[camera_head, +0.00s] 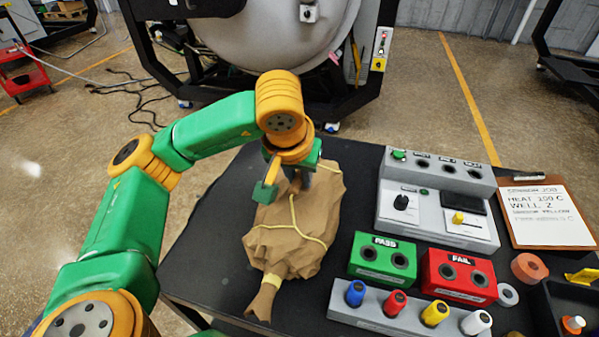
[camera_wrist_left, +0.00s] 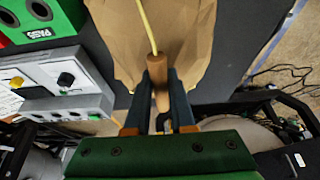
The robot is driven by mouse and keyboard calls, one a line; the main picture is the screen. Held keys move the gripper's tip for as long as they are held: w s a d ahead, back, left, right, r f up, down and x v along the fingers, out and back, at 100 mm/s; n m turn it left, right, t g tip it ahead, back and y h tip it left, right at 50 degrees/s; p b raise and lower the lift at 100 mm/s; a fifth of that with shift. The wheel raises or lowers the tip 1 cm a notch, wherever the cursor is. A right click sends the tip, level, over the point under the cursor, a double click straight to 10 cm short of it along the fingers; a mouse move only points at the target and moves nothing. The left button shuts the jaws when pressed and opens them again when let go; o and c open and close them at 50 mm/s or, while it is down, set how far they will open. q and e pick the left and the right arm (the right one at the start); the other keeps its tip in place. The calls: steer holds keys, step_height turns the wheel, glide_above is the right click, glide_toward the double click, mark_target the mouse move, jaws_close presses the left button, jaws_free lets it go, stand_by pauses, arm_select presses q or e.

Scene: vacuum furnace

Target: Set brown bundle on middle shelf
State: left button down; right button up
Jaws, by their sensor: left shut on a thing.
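The brown bundle (camera_head: 292,232) is a crumpled paper parcel tied with yellow cord, with a gathered tail toward the near side. It is at the black table, but I cannot tell whether it rests on the top. My left gripper (camera_head: 298,178) reaches down over its far part and partly hides it. In the left wrist view, the gripper's fingers (camera_wrist_left: 158,80) are shut on a small brown piece at the edge of the bundle (camera_wrist_left: 190,35), where the cord ends. No middle shelf can be made out. My right gripper is out of view.
The black table (camera_head: 215,235) also holds a grey control box (camera_head: 435,205), green PASS block (camera_head: 382,258), red FAIL block (camera_head: 458,276), a rack of coloured plugs (camera_head: 405,316) and a clipboard (camera_head: 545,212). A large round grey vessel (camera_head: 270,35) in a black frame stands beyond.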

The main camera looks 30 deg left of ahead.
arm_select(q)
steer(key=c, duration=1.2)
jaws_free()
steer(key=o, duration=0.4)
steer(key=shift+o, duration=0.2)
steer(key=shift+s+d, duration=0.1)
steer(key=shift+s, duration=0.05)
steer(key=shift+r, duration=0.15)
